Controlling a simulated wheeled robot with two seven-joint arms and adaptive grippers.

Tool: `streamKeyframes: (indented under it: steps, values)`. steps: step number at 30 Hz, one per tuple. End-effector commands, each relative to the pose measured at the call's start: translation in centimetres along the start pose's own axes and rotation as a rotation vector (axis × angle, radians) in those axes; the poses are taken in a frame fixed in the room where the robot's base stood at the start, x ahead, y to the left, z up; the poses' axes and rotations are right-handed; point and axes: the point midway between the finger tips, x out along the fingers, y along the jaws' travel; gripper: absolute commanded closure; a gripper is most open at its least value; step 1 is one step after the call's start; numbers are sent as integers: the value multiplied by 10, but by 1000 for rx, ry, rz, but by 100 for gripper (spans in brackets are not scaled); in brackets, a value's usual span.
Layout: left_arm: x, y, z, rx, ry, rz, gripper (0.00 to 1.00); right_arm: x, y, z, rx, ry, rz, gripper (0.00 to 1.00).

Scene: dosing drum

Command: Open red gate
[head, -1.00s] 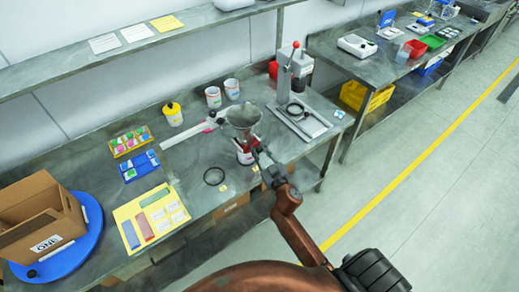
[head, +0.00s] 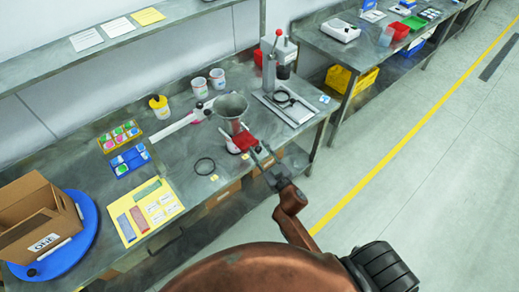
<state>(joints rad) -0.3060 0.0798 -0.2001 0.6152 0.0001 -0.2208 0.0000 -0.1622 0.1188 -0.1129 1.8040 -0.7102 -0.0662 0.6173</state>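The red gate (head: 246,141) shows as a small flat red piece just below a grey metal funnel (head: 232,106) at the front of the bench. A white part (head: 232,147) shows beside it, partly covered. My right gripper (head: 261,153) reaches in from the lower right, with its fingertips close to the gate's near right edge. Its two fingers look apart, with a gap between them. I cannot tell whether they touch the gate. My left gripper is not in view.
A white bar (head: 177,127) lies left of the funnel. A press stand (head: 280,65) with a red-knobbed lever stands behind at right. A cardboard box (head: 35,215) sits on a blue turntable (head: 85,231) at left.

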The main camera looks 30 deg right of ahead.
Motion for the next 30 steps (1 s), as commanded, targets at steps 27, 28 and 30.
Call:
streamKeyframes:
  steps: [27,28,30]
  values:
    - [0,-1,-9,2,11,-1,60,-96,0,0,2,-2,1,60]
    - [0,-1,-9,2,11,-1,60,-100,0,0,2,-1,1,60]
    - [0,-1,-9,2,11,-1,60,-108,0,0,1,-1,0,60]
